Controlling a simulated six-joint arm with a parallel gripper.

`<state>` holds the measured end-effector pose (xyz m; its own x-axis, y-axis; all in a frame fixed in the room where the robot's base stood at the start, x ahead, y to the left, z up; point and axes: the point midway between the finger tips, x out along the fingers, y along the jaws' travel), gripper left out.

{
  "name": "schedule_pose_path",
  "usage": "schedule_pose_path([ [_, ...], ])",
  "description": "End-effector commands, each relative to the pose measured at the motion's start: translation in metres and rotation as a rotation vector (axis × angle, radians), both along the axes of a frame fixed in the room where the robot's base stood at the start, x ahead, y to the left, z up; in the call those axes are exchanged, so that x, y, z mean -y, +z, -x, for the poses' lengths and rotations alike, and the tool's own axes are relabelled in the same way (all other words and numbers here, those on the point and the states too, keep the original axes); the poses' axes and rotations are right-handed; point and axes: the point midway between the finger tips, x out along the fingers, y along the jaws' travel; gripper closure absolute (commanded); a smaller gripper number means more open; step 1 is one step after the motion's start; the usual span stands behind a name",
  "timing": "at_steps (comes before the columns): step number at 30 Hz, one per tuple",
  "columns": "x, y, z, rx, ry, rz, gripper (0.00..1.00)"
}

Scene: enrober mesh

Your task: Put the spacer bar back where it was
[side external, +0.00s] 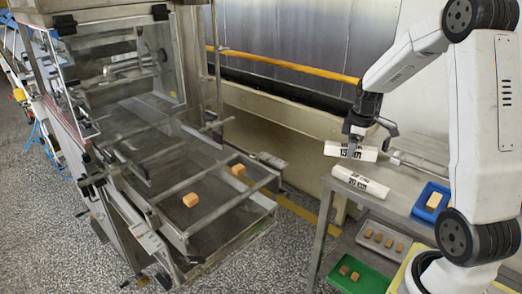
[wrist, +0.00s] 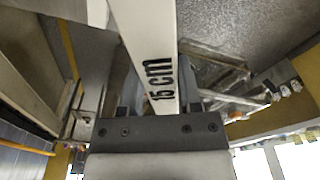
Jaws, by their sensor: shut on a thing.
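A white spacer bar (side external: 366,153) with black lettering is held in my gripper (side external: 352,147), above the back of the steel table. In the wrist view the same bar (wrist: 148,35) reads "15 cm" and runs up the picture away from the jaws of my gripper (wrist: 155,108). The jaws are shut on it. A second white bar (side external: 361,181) with black lettering lies on the table's left end, just below the held one. Its lettering is too small to read surely.
The steel table (side external: 399,190) also bears a blue tray (side external: 420,207) with a tan piece. Below are a grey tray (side external: 363,243) and a green tray (side external: 374,282) with brown pieces. At left, the enrober's mesh belt (side external: 215,208) carries two tan pieces (side external: 190,200) between rails.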

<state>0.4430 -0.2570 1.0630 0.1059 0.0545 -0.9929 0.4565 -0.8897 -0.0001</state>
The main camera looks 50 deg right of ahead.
Motion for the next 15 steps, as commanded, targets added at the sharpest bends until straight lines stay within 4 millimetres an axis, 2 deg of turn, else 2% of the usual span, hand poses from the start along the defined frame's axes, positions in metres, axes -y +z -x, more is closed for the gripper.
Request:
schedule_pose_path([
  [1, 0.012, -0.002, 0.012, 0.000, -0.054, 0.000, 1.00],
  [6, 0.042, -0.009, 0.047, 0.001, -0.223, 0.000, 1.00],
  [12, 0.066, -0.016, 0.084, 0.002, -0.382, 0.000, 1.00],
  [15, 0.072, -0.018, 0.096, 0.002, -0.433, 0.000, 1.00],
])
